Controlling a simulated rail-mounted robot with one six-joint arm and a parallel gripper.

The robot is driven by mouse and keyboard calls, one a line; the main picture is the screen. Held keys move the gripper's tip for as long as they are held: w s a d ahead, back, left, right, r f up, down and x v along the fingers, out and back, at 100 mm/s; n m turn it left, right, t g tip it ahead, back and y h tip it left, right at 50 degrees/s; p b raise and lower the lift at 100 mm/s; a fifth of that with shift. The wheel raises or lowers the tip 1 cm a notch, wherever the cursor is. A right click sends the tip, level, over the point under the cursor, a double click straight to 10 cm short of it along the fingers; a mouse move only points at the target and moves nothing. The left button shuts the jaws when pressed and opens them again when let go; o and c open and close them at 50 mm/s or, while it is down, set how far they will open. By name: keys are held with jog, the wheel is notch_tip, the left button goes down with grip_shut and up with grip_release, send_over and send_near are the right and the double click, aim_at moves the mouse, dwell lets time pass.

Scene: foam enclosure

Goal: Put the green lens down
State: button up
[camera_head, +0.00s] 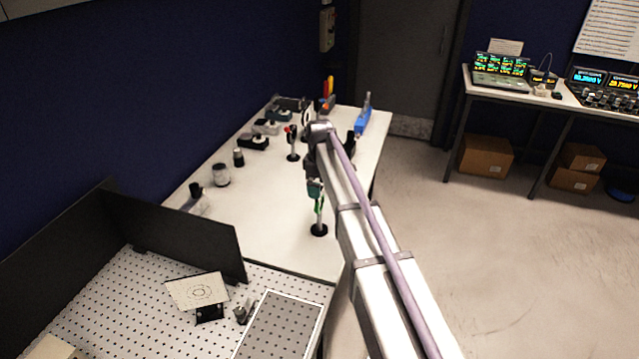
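The green lens (319,205) stands upright on a thin post with a round black base (319,230), over the near part of the white table. My gripper (316,188) points down right at the top of the lens, and the two meet or overlap in this view. The fingers are small and partly hidden, so whether they are closed on the lens does not show. I cannot tell whether the black base touches the table or hangs slightly above it.
A red-marked post-mounted part (292,143) stands further back on the white table (270,205). Jars (221,175) and dark devices line the left side. A blue object (363,115) is at the back right. A black panel (190,235) borders the perforated board (140,300). Table left of the lens is clear.

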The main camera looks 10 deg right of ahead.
notch_tip(320, 180, up, 7)
jog(key=p, duration=0.5)
jog(key=s+m, duration=1.2)
jog(key=s, duration=2)
notch_tip(320, 180, down, 14)
jog(key=w+b, duration=0.1)
jog(key=b, duration=1.3)
